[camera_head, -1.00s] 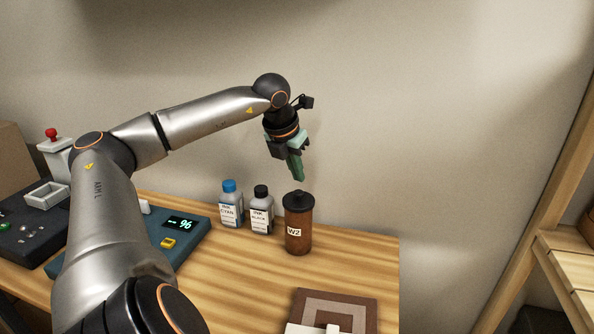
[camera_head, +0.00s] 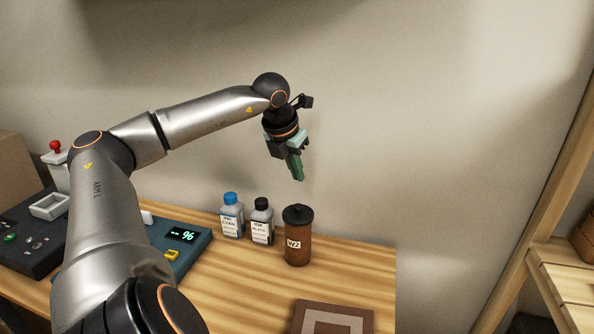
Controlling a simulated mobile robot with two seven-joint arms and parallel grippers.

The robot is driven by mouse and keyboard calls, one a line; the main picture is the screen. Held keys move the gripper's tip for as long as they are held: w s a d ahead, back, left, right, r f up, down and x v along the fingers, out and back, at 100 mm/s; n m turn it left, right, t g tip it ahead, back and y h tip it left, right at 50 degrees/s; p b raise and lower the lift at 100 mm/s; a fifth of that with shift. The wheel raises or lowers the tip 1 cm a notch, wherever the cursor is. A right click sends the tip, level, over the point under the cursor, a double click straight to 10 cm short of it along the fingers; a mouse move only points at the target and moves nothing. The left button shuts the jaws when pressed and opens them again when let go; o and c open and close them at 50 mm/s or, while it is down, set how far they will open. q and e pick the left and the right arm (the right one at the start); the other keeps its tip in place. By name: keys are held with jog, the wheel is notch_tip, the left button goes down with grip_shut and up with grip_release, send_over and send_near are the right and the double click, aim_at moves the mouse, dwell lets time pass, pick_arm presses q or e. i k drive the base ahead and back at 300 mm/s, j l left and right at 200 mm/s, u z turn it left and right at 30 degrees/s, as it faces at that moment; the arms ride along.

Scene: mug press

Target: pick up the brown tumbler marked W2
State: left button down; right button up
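The brown tumbler marked W2 (camera_head: 298,245) stands upright on the wooden table near its right end, with a dark lid and a white label. My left gripper (camera_head: 299,178) is above the tumbler, pointing down, with a visible gap between its fingertips and the lid. Its green fingers are seen edge-on and overlap, so I cannot tell whether they are open or shut. Nothing shows between them. My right gripper is not in view.
A blue-capped ink bottle (camera_head: 231,216) and a black-capped ink bottle (camera_head: 261,222) stand just left of the tumbler. A brown square mat (camera_head: 303,314) lies at the front. A teal device with a display (camera_head: 199,238) is at left. A wooden shelf (camera_head: 565,272) stands at right.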

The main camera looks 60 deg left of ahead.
aim_at(298, 240)
jog(key=k, duration=1)
